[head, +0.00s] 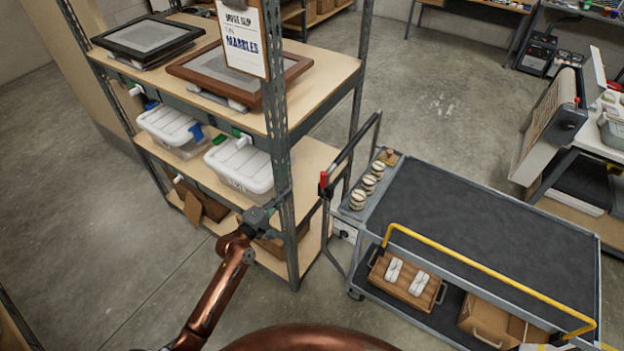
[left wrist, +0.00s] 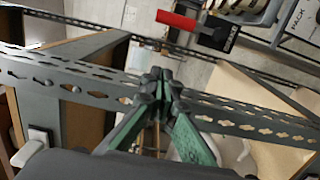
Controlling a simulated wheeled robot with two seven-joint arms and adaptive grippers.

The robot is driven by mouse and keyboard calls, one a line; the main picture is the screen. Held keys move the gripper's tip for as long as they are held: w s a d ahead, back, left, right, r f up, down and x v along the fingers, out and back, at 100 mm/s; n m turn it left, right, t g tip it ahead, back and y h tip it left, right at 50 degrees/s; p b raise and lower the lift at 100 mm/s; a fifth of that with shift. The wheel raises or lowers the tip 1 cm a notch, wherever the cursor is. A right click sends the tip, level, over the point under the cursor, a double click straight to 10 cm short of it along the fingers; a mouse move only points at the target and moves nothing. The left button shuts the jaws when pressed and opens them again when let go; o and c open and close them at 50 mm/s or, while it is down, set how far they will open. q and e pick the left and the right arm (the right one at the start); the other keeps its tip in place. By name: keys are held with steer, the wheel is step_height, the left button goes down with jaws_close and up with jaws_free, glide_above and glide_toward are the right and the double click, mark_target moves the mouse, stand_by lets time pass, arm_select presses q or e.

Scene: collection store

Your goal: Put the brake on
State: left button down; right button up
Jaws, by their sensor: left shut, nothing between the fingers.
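The grey trolley (head: 480,215) with a dark mat stands to the right of the shelf rack. A red grip (head: 324,182) sits upright at its handle end, beside the dark push handle (head: 350,155); I take it for the brake lever. The red grip also shows in the left wrist view (left wrist: 190,20), beyond the fingertips and apart from them. My left gripper (head: 282,197) is shut and empty at the rack's front corner post, left of the red grip. Its fingertips meet in the left wrist view (left wrist: 160,82). I cannot tell whether they touch the post. My right gripper is not in view.
The perforated rack post (head: 280,130) stands between my left gripper and the trolley. The rack holds framed pictures, white-lidded tubs (head: 243,166) and a clipboard (head: 242,40).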

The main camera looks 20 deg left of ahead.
mark_target(323, 184)
arm_select(q)
steer(key=w+d+p, duration=0.2)
steer(key=w+d, duration=0.5)
steer(key=w, duration=0.2)
steer(key=shift+d+f+p, duration=0.15)
steer(key=shift+d+p, duration=0.1)
steer(key=shift+p, duration=0.05)
steer(key=shift+s+d, duration=0.1)
stand_by(0.4)
